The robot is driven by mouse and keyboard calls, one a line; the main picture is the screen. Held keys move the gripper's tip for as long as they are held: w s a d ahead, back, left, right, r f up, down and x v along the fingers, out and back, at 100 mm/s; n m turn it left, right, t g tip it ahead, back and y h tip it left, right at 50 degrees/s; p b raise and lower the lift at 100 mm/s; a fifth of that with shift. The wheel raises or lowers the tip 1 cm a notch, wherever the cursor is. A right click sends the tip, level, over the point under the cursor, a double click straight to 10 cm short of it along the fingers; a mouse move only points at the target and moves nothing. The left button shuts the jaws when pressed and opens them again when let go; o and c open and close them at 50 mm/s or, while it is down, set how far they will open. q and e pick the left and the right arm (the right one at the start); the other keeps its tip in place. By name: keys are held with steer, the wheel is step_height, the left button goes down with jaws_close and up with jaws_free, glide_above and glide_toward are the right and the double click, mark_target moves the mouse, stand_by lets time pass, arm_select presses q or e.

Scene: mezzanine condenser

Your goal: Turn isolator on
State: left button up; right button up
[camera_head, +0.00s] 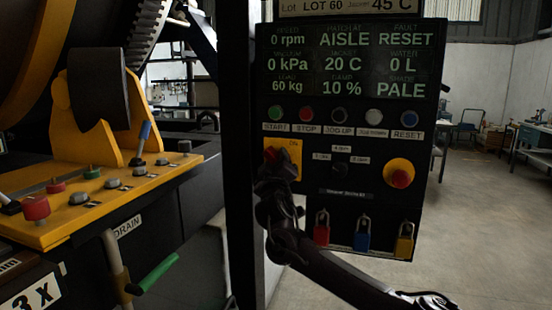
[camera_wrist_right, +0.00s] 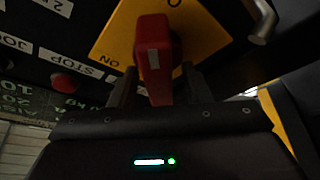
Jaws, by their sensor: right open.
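The isolator is a red rotary handle (camera_head: 270,155) on a yellow plate (camera_head: 293,152), at the left of the dark control panel, below the START button. My right gripper (camera_head: 270,180) is at the handle and hides part of it. In the right wrist view the red handle (camera_wrist_right: 153,58) with a white mark stands between the two dark fingers of my right gripper (camera_wrist_right: 160,88), which are open around it. The yellow plate (camera_wrist_right: 205,40) shows "ON" and "O" lettering, turned over in this view. I cannot tell whether a finger touches the handle. My left gripper is not in view.
The panel has a display (camera_head: 345,60), a button row, a red emergency button (camera_head: 400,178) and red, blue and yellow padlocks (camera_head: 362,235). A yellow console (camera_head: 120,190) with knobs and levers is at the left. Open floor (camera_head: 480,210) lies right.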

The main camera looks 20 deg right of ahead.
steer(key=shift+w+d, duration=0.1)
steer(key=shift+w, duration=0.1)
jaws_close()
steer(key=shift+n, duration=0.3)
steer(key=n+g+y+p, duration=0.1)
steer(key=n+y+p, duration=0.1)
steer(key=n, duration=0.3)
steer(key=n+g+p, duration=0.1)
steer(key=n, duration=0.1)
steer(key=n+p, duration=0.1)
steer(key=n, duration=0.1)
steer(key=shift+f+n+g+y+p, duration=0.2)
steer(key=shift+n+g+y+p, duration=0.1)
steer(key=shift+g+y+p, duration=0.1)
steer(key=n+p, duration=0.1)
steer(key=n, duration=0.1)
steer(key=n+g+p, duration=0.1)
steer(key=shift+f+n+g, duration=0.15)
steer(key=shift+n+g, duration=0.15)
steer(key=shift+n, duration=0.1)
steer(key=shift+f+n+g+h+p, duration=0.2)
steer(key=shift+n+g+p, duration=0.25)
steer(key=shift+n, duration=0.25)
steer(key=shift+f+n+g+h+p, duration=0.1)
steer(key=shift+n+g+h+p, duration=0.1)
steer(key=shift+n+g+p, duration=0.35)
steer(key=shift+n, duration=0.35)
